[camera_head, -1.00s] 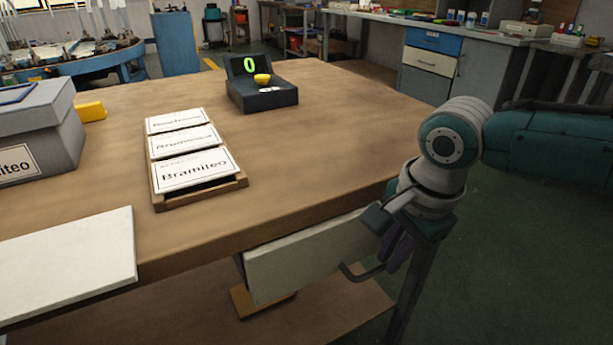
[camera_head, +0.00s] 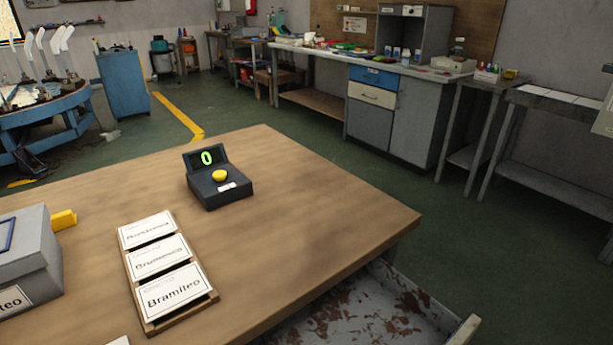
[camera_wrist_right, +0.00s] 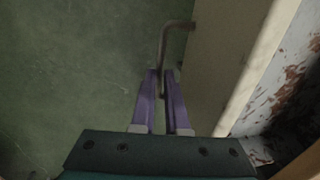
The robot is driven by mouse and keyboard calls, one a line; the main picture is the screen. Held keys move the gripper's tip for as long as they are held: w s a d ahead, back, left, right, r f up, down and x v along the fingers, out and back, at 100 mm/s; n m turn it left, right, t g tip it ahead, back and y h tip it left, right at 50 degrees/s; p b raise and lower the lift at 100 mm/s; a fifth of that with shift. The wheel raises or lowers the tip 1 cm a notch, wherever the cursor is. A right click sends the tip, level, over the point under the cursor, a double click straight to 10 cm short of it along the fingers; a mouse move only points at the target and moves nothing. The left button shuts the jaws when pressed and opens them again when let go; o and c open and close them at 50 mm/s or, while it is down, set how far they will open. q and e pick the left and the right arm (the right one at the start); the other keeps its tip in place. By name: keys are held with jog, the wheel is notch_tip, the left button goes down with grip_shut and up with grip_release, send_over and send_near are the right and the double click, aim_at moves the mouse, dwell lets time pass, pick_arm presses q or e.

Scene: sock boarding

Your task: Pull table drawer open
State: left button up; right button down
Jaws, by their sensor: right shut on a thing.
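The table drawer (camera_head: 372,308) is pulled out from under the right side of the wooden table (camera_head: 330,215) in the head view. Its visible inside is pale grey with brown worn patches and looks empty. Part of it is cut off by the bottom edge. In the right wrist view the drawer's pale front panel (camera_wrist_right: 222,60) carries a bent metal handle (camera_wrist_right: 163,42). My right gripper (camera_wrist_right: 160,72), with purple fingers, is shut on the handle. It is outside the head view. My left gripper is in neither current view.
On the table are a card rack (camera_head: 207,303), a dark counter box (camera_head: 222,190) reading 0, a grey box (camera_head: 35,260) and a yellow object (camera_head: 63,219). Green floor (camera_head: 370,180) is clear beyond the table and right of the drawer.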

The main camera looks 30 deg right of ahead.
jog(key=shift+s, duration=1.3)
jog(key=c, duration=0.9)
grip_release()
jog(key=r+p, duration=0.2)
jog(key=r, duration=0.1)
jog(key=s+r+p, duration=0.1)
jog(key=r+p, duration=0.5)
jog(key=shift+s+d+r, duration=0.15)
jog(key=shift+s+r, duration=0.2)
jog(key=shift+s, duration=0.05)
